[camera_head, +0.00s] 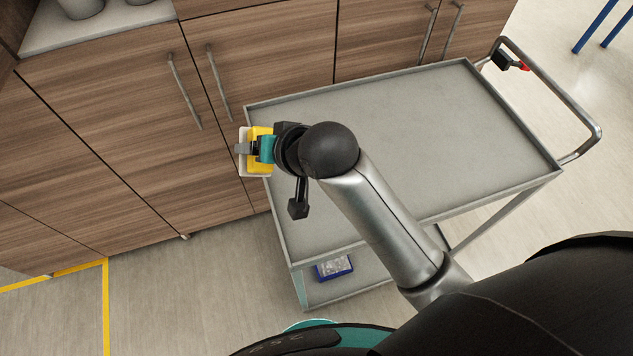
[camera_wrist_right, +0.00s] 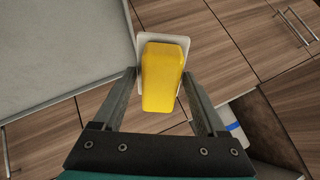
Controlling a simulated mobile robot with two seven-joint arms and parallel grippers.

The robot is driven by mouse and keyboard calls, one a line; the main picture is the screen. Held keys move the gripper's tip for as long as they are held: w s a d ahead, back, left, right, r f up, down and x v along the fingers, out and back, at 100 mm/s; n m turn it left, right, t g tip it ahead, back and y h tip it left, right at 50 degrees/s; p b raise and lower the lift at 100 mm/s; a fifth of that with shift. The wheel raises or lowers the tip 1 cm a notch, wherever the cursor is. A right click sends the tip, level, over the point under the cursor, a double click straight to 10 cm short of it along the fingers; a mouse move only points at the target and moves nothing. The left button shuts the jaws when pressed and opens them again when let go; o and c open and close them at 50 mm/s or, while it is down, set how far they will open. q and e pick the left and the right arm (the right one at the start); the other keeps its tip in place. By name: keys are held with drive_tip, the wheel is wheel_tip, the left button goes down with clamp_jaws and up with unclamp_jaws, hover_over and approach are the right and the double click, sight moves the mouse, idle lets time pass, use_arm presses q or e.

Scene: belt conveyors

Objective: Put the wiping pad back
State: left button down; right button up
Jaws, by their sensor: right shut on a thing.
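The wiping pad (camera_head: 262,132) is a yellow block at the left edge of the grey cart, and it also shows in the right wrist view (camera_wrist_right: 162,85). A white, round-cornered piece (camera_wrist_right: 152,40) shows behind the pad and around its edges. I cannot tell whether it is part of the pad or a separate holder. My right gripper (camera_head: 250,150) is shut on the pad, with a finger on each side of it in the right wrist view. The gripper hides part of the pad in the head view. My left gripper is not in view.
The cart's grey top (camera_head: 390,130) is bare apart from my arm above it, with a raised rim. Wooden cabinets (camera_head: 120,110) with metal handles stand close behind and to the left. A blue-and-white box (camera_head: 333,268) lies on the cart's lower shelf.

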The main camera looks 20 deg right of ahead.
drive_tip(key=s+d+r+n+g+h+p, duration=0.25)
drive_tip(key=d+r+g+h+p, duration=0.2)
drive_tip(key=d+g+p, duration=0.4)
drive_tip(key=f+b, duration=0.1)
drive_tip(key=f, duration=0.4)
drive_tip(key=f+t+b, duration=0.1)
drive_tip(key=f, duration=0.4)
drive_tip(key=w+d+f+t+b, duration=0.1)
drive_tip(key=f, duration=0.4)
drive_tip(key=shift+b, duration=0.3)
drive_tip(key=shift+f+b, duration=0.4)
drive_tip(key=shift+f, duration=1.55)
drive_tip(key=o, duration=1.1)
drive_tip(key=r+p, duration=0.1)
drive_tip(key=r, duration=0.3)
drive_tip(key=s+r, duration=0.1)
drive_tip(key=r, duration=0.3)
drive_tip(key=s+r+p, duration=0.1)
drive_tip(key=r, duration=0.3)
drive_tip(key=shift+p, duration=0.35)
